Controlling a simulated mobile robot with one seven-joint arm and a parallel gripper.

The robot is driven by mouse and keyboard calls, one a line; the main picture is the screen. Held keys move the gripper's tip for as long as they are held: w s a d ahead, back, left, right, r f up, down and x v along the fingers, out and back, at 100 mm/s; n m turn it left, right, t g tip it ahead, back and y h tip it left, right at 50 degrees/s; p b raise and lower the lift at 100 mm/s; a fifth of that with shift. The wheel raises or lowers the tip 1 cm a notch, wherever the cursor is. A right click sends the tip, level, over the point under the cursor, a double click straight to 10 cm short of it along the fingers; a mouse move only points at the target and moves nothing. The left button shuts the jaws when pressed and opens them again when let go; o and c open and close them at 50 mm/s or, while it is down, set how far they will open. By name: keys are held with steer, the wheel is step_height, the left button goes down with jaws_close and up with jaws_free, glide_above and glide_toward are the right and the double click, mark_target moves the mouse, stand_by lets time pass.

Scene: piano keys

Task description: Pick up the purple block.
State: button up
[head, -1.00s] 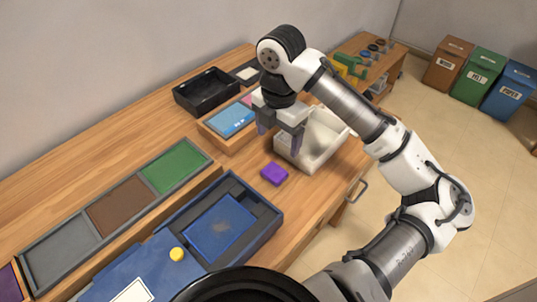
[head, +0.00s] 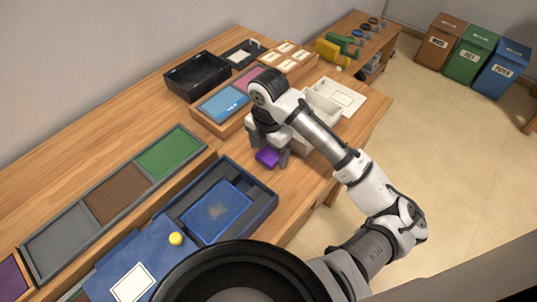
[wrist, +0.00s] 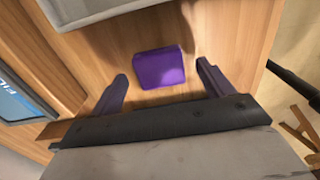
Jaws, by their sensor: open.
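The purple block (head: 267,158) lies on the wooden table, just in front of the white bin. My gripper (head: 268,160) is low over it, with its fingers pointing down on either side. In the wrist view, the purple block (wrist: 159,68) lies between and slightly beyond the two open fingertips of my gripper (wrist: 161,72). There is a gap on both sides, and the fingers do not touch it. My gripper is open and empty.
A white bin (head: 322,107) stands right behind the block. A wooden tray with blue and pink sections (head: 222,103) is at its left. A blue case (head: 262,205) lies in front. A black tray (head: 197,77) is farther back.

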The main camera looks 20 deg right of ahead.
mark_target(268, 155)
steer(key=shift+f, duration=1)
steer(key=c, duration=1.1)
steer(key=shift+r, duration=0.15)
step_height(268, 155, up, 20)
steer(key=shift+f+b, duration=0.1)
steer(key=shift+b, duration=0.5)
steer(key=o, duration=0.4)
steer(key=shift+c, duration=1.3)
